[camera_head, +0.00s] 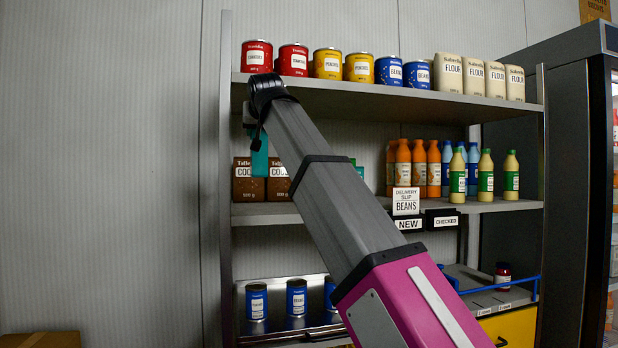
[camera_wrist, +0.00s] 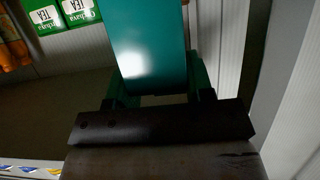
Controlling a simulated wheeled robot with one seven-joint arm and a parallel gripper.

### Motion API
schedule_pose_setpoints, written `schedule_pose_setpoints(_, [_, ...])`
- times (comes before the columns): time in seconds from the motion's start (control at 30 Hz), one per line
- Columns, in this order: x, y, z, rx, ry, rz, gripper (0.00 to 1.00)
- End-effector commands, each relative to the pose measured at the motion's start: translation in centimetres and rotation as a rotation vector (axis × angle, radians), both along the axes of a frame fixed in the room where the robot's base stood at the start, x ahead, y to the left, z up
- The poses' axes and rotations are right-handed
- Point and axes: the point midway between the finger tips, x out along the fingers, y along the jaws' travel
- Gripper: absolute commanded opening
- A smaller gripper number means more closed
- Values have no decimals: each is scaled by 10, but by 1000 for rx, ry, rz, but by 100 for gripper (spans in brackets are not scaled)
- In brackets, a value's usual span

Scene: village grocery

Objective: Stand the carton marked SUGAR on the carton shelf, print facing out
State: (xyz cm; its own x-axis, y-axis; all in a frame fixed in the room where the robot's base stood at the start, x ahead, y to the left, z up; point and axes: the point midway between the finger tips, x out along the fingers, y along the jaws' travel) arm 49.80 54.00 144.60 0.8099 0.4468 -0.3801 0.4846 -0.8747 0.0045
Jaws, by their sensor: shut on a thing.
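My gripper (camera_wrist: 158,88) is shut on a plain teal carton (camera_wrist: 150,45). In the head view the teal carton (camera_head: 259,160) hangs below my wrist, in front of the left part of the middle shelf (camera_head: 262,215). No print shows on its visible faces, so I cannot read its mark. Brown cocoa cartons (camera_head: 249,183) stand on that shelf behind and below it. I cannot tell whether the held carton touches the shelf. Green tea cartons (camera_wrist: 47,20) show upside down in the wrist view and are mostly hidden by my arm in the head view.
Cans and flour bags (camera_head: 448,73) fill the top shelf (camera_head: 330,87) above. Orange bottles (camera_head: 403,165) stand right of the cartons. A left upright (camera_head: 225,170) borders the shelf. A delivery slip reading BEANS (camera_head: 406,201) hangs on the middle shelf's edge. Blue cans (camera_head: 297,298) stand below.

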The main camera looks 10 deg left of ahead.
Motion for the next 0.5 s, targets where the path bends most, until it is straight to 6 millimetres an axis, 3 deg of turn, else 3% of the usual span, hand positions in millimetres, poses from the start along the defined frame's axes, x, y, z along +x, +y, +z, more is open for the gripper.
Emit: schedule_pose_setpoints(0.5, [94, -20, -57, -1, 0, -3, 0])
